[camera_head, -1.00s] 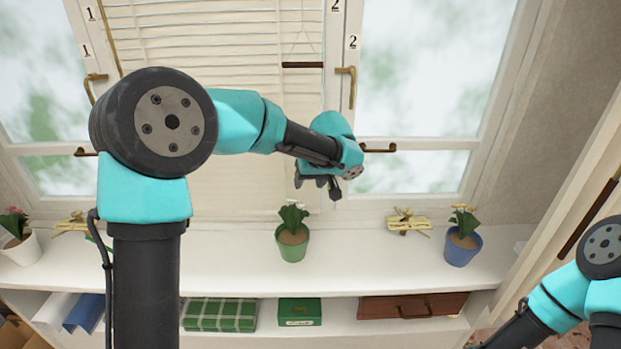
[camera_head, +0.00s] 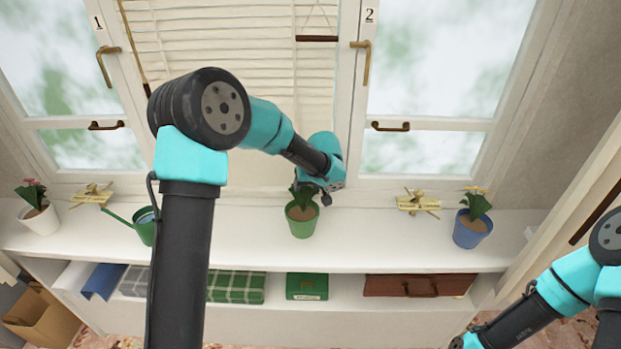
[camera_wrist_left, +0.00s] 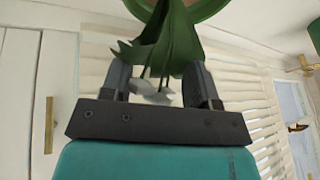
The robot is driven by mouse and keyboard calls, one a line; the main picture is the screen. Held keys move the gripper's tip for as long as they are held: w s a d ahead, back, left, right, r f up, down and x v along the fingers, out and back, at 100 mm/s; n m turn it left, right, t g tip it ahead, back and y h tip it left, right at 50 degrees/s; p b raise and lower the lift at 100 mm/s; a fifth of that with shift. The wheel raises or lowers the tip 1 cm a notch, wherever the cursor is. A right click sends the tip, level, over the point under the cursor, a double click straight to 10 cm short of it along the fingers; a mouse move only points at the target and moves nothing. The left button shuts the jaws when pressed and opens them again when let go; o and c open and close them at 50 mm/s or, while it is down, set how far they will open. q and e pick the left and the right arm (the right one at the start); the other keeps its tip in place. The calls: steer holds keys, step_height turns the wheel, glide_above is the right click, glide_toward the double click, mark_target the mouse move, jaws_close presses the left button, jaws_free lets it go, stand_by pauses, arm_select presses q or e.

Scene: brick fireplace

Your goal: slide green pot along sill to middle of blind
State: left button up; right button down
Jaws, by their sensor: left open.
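The green pot (camera_head: 301,221) stands upright on the white sill (camera_head: 370,240), below the right part of the pale slatted blind (camera_head: 220,60). It holds a leafy plant (camera_head: 302,197). My left gripper (camera_head: 312,190) is just above the pot at its plant, partly hidden by my wrist in the head view. In the left wrist view, the open fingers (camera_wrist_left: 157,75) stand on either side of the leaves (camera_wrist_left: 165,45), with the pot's rim (camera_wrist_left: 205,8) beyond. Whether they touch the leaves I cannot tell. My right arm is at lower right; its gripper does not show.
A green watering can (camera_head: 144,226) stands left on the sill, partly behind my left arm. A yellow toy plane (camera_head: 418,202) and a blue pot (camera_head: 470,228) stand to the right. Another plane (camera_head: 91,195) and a white pot (camera_head: 39,218) are at far left.

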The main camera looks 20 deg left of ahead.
arm_select(q)
steer(key=shift+w+a+f, duration=0.1)
steer(key=shift+a+f, duration=0.15)
steer(key=shift+f, duration=0.4)
steer(key=shift+c, duration=0.4)
jaws_close()
